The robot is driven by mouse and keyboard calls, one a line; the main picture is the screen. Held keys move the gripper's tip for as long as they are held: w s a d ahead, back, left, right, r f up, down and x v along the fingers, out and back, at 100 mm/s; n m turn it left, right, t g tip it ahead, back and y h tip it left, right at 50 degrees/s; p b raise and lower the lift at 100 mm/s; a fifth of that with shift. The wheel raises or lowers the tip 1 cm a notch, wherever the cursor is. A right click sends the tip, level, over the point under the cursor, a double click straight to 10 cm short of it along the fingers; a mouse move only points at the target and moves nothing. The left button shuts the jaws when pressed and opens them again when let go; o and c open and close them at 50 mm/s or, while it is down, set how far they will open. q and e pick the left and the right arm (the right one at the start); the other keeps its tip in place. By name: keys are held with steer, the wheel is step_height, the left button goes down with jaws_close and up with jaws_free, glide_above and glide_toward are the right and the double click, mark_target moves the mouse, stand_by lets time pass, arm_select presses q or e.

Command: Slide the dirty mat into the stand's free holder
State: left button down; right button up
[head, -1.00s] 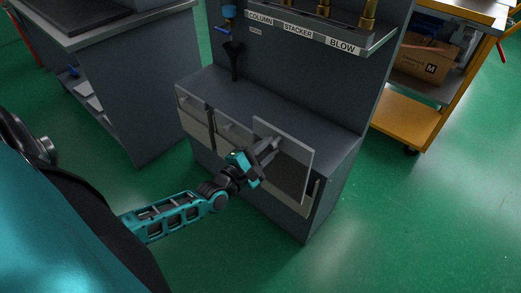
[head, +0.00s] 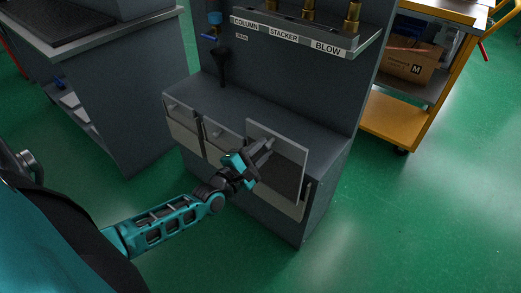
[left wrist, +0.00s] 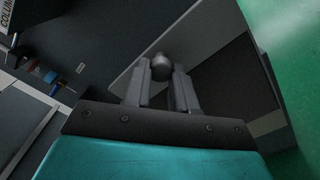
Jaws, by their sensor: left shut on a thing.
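The dirty mat (head: 289,177) is a flat panel, pale grey above and dark below. It stands nearly upright at the right end of the stand's front. My left gripper (head: 266,147) is shut on the knob at its upper part; the knob (left wrist: 161,66) shows between the fingers in the left wrist view. The stand (head: 285,85) is dark grey. Its right holder (head: 280,202) shows as a pale front below and partly behind the mat. I cannot tell whether the mat's lower edge is inside it. My right gripper is not in view.
Two more holders, the left (head: 184,137) and the middle (head: 220,150), have panels with knobs. A shelf with brass fittings (head: 308,10) hangs above. A grey bench (head: 120,90) stands left, a yellow cart (head: 403,118) right. Green floor is clear in front.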

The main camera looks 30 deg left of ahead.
mark_target(271, 138)
arm_select(q)
steer(key=shift+w, duration=0.1)
stand_by(0.3)
steer(key=shift+w+b, duration=1.2)
steer(key=shift+w, duration=1.15)
steer(key=shift+d, duration=0.1)
steer(key=shift+f, duration=0.2)
steer(key=shift+f+b, duration=1.85)
steer(key=shift+b, duration=0.2)
